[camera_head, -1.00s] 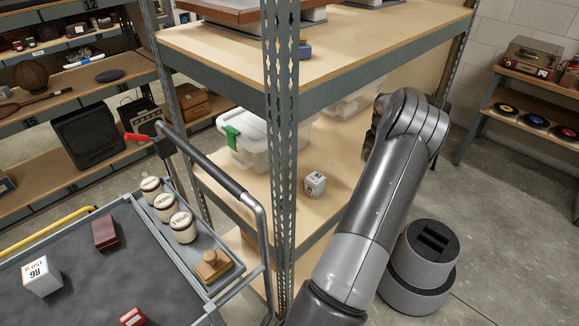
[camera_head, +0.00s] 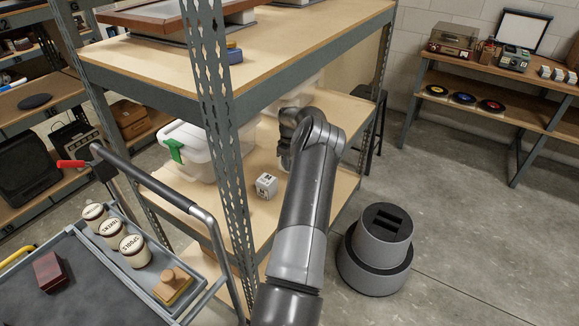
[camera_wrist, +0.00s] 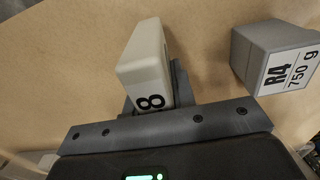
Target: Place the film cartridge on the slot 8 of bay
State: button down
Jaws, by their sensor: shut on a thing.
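A cream block marked 8 (camera_wrist: 143,62), which looks like the film cartridge, sits between the dark fingers of my gripper (camera_wrist: 153,90) in the wrist view. My gripper is shut on it, with the end marked 8 towards the wrist. Pale wooden shelf board shows behind it; I cannot tell whether the block touches the board. In the head view my arm reaches over the middle shelf (camera_head: 312,186), and the gripper and cartridge are hidden behind the arm's end. No marked bay or slot can be made out.
A grey weight block labelled R4 750 g (camera_wrist: 275,58) stands close to the right of the cartridge. A clear lidded box with a green clip (camera_head: 190,146) is on the same shelf. A perforated upright (camera_head: 215,100) and the upper shelf (camera_head: 270,62) bound the space. A cart (camera_head: 110,290) stands at left.

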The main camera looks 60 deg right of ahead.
jog(key=shift+f, duration=0.85)
jog(key=c, duration=1.2)
grip_release()
jog(key=shift+f, duration=0.15)
notch_tip(320, 180, up, 8)
jog(key=shift+f, duration=0.1)
